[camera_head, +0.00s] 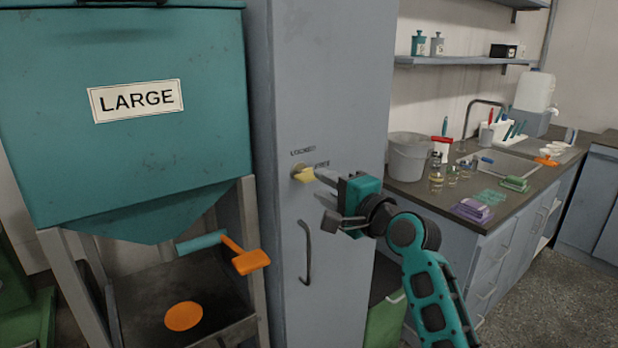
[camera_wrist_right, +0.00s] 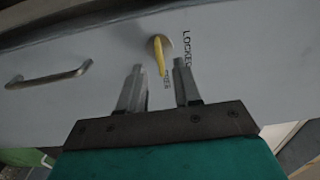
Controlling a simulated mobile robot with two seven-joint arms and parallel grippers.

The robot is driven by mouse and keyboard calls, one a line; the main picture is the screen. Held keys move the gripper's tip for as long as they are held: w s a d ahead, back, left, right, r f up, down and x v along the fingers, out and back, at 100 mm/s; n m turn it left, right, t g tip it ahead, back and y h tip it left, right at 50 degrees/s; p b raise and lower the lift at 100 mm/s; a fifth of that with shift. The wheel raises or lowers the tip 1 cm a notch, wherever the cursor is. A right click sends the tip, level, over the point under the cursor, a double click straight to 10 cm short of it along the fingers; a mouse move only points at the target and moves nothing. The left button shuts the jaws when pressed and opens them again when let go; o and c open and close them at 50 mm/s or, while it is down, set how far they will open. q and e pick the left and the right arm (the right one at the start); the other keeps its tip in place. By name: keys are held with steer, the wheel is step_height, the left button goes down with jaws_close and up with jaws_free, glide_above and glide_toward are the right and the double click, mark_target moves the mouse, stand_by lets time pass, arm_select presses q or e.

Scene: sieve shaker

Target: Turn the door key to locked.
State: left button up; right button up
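The yellow door key (camera_head: 305,175) sits in a round lock plate on the tall grey cabinet door (camera_head: 335,90). In the head view a LOCKED label is above the lock, and a second, partly hidden label is at its right. In the right wrist view the key (camera_wrist_right: 159,55) lies near the second label, turned away from LOCKED. My right gripper (camera_head: 322,187) is at the lock with its fingers apart. In the right wrist view the fingertips (camera_wrist_right: 159,70) are on either side of the key, with visible gaps. My left gripper is not in view.
A dark door handle (camera_head: 307,252) is below the lock. A teal hopper (camera_head: 130,130) marked LARGE stands left, with an orange-handled lever (camera_head: 250,262) under it. A counter (camera_head: 440,200) with a grey bucket (camera_head: 407,157) and glassware is at right.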

mark_target(313, 179)
steer(key=shift+x, duration=2.8)
jaws_close()
